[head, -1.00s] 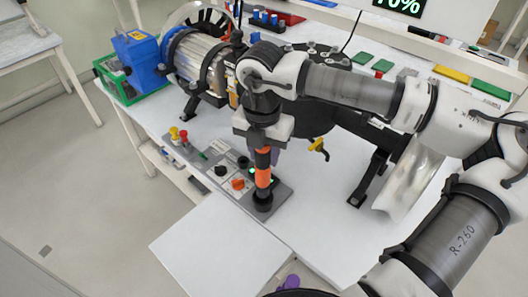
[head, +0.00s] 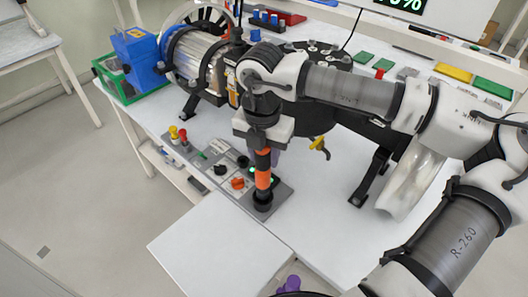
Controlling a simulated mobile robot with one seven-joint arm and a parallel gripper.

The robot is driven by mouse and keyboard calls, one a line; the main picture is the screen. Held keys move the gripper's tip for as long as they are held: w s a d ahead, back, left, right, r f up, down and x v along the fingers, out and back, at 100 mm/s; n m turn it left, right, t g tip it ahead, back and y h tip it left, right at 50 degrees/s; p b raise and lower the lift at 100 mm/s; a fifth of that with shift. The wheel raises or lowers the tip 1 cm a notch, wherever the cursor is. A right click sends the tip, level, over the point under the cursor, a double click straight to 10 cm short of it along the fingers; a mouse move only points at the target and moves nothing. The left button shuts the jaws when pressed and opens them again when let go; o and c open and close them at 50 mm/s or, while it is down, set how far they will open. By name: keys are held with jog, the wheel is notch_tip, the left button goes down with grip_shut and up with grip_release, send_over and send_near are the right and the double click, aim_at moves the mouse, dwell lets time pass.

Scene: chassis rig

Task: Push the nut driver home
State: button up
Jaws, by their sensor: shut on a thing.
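The nut driver (head: 263,178) has an orange and black banded handle and stands upright below my gripper (head: 263,150). My gripper is shut on its upper part; the fingertips are small and partly dark against it. The driver's lower end meets a round black holder (head: 263,202) at the right end of the grey control panel (head: 212,175). How deep the driver sits in the holder cannot be told from this view.
An orange knob (head: 238,183) and black knobs are just left of the driver. Red and yellow buttons (head: 178,134) stand farther left. A clear cylindrical machine (head: 197,58) and a blue box (head: 138,58) are behind. A bare white shelf (head: 215,245) juts out in front.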

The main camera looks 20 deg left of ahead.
jog(key=shift+f+b, duration=2.3)
jog(key=shift+b, duration=0.25)
dwell(1.0)
jog(key=o, duration=1)
jog(key=r, duration=0.9)
jog(key=r+b, duration=0.1)
jog(key=r, duration=0.3)
jog(key=shift+s+a+r, duration=0.1)
jog(key=shift+s+r, duration=0.15)
jog(key=shift+r, duration=0.15)
